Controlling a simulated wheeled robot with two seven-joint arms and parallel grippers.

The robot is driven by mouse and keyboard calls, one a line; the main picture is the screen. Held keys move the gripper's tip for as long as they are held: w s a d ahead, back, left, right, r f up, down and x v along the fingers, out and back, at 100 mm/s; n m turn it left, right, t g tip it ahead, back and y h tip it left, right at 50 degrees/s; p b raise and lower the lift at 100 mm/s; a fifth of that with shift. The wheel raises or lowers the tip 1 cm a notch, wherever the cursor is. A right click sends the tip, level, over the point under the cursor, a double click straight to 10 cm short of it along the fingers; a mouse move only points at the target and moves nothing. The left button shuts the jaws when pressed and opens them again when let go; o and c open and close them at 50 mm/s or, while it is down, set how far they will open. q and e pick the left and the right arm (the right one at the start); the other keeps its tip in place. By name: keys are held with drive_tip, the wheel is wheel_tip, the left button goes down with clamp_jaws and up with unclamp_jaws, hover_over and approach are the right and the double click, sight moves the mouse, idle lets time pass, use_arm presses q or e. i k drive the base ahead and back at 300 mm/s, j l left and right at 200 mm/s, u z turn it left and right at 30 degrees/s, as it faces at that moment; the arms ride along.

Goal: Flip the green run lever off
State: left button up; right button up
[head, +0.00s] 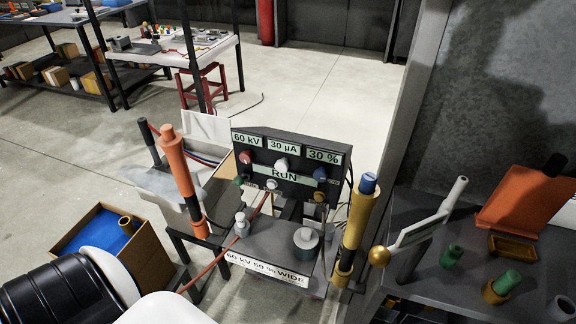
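A dark control box (284,168) stands in the middle of the head view. Its displays read 60 kV, 30 µA and 30 %, and a green-lit strip below reads RUN (284,176). A small green part (238,180) sits at the box's lower left; it is too small to tell whether it is the run lever or how it is set. Red (245,157), white (281,164) and blue (320,173) knobs sit on the panel. Neither gripper is in view; white and black parts at the lower left look like my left arm.
An orange post (176,170) stands left of the box and a gold, blue-topped post (357,222) right of it. A label, 60 kV 50 % WIDE (266,269), fronts the stand. A dark bench (421,286) with loose parts is at right. Open floor (330,95) lies behind.

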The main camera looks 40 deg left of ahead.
sight(239, 180)
drive_tip(key=k+l+u, duration=0.1)
drive_tip(key=u, duration=1.45)
